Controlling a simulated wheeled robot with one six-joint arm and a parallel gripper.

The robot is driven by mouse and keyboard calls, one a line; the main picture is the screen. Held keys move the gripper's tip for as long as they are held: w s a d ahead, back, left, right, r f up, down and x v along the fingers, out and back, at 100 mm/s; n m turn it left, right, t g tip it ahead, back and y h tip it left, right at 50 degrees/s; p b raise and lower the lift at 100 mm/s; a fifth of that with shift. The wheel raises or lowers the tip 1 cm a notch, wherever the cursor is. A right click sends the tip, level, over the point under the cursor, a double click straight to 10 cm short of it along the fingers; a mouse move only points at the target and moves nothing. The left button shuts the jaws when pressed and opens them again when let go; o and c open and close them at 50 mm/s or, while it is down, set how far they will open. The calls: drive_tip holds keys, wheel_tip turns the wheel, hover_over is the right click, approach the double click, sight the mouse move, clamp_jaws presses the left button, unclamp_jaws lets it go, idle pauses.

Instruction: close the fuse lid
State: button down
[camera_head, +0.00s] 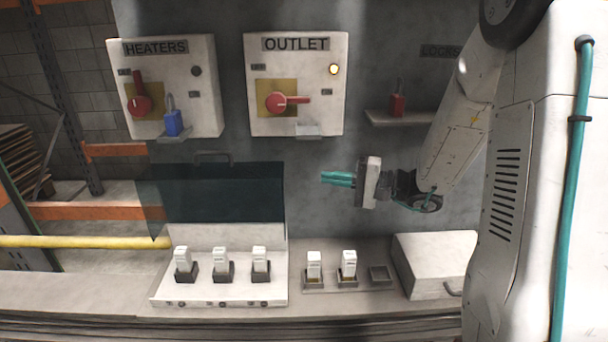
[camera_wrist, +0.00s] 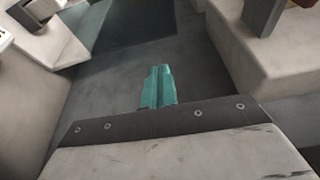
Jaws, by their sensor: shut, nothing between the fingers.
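The fuse lid (camera_head: 222,192) is a dark, see-through panel with a handle (camera_head: 213,156) on its top edge. It stands raised, tilted up behind the white fuse base (camera_head: 222,292) in the head view. Three white fuses sit in dark holders on that base, one of them the middle fuse (camera_head: 221,260). My gripper (camera_head: 324,178) has teal fingers, shut and empty. It is in the air to the right of the lid, apart from it, pointing left. The teal fingers also show in the wrist view (camera_wrist: 160,88), with nothing between them.
Two wall boxes hang above: HEATERS (camera_head: 203,105) with a blue padlock (camera_head: 173,123), and OUTLET (camera_head: 318,115) with a red handle. A small shelf (camera_head: 400,118) holds a red padlock (camera_head: 397,104). On the bench are two spare fuses (camera_head: 314,264), an empty holder (camera_head: 380,275) and a white box (camera_head: 436,255).

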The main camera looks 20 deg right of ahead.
drive_tip(key=x, duration=0.9)
drive_tip(key=shift+w+a, duration=0.2)
drive_tip(key=shift+a, duration=0.05)
drive_tip(key=shift+d, duration=0.15)
